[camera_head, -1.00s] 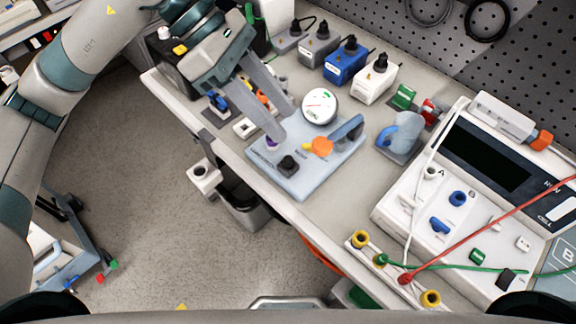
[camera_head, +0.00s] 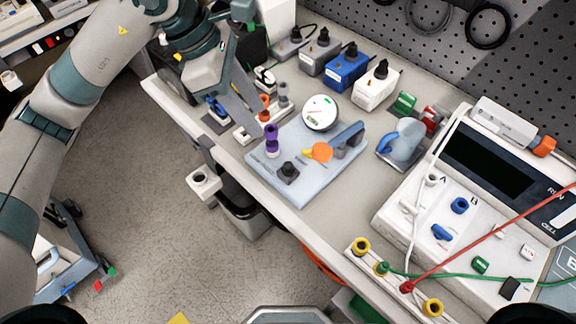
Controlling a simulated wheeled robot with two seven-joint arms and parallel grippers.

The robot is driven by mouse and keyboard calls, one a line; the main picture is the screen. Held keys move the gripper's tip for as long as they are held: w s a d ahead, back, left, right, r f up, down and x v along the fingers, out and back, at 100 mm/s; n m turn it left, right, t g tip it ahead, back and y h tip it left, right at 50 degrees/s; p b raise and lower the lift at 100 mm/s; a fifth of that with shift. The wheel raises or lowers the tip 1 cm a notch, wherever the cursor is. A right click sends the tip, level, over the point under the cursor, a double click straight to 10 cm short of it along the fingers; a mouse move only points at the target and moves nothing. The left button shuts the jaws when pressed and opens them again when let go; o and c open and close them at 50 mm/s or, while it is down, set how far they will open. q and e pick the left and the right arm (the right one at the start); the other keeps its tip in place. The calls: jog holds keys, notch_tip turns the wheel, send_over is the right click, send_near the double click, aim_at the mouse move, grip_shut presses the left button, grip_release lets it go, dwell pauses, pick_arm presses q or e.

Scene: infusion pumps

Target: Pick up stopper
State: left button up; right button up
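A purple stopper-like piece (camera_head: 271,140) stands upright at the left corner of the light blue board (camera_head: 301,196). An orange upright piece (camera_head: 264,106) stands on the bench behind it, beside a grey one (camera_head: 284,95). I cannot tell which piece the task calls the stopper. My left gripper (camera_head: 252,118) is up and left of the purple piece, apart from it, with a grey finger slanting down near the orange piece. It is seen nearly edge-on, so its opening is unclear, and no held object shows. My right gripper is not in view.
The board also carries a round white gauge (camera_head: 320,112), an orange knob (camera_head: 322,152) and a black knob (camera_head: 289,170). Blue (camera_head: 346,70) and white (camera_head: 376,88) boxes stand behind. A large white device (camera_head: 440,205) with cables fills the right.

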pick_arm(q)
jog(key=p, duration=0.4)
send_near(287, 165)
jog(key=d+f, duration=0.1)
jog(key=f, duration=0.1)
jog(key=shift+w+d+f, duration=0.3)
jog(key=shift+f, duration=0.2)
jog(key=shift+s+p+x, duration=0.2)
jog(key=shift+p+x, duration=0.65)
jog(key=shift+x, duration=0.05)
jog(key=shift+p+x, duration=0.55)
jog(key=shift+x, duration=0.45)
jog(key=shift+d+f, duration=0.1)
jog(key=shift+f, duration=0.6)
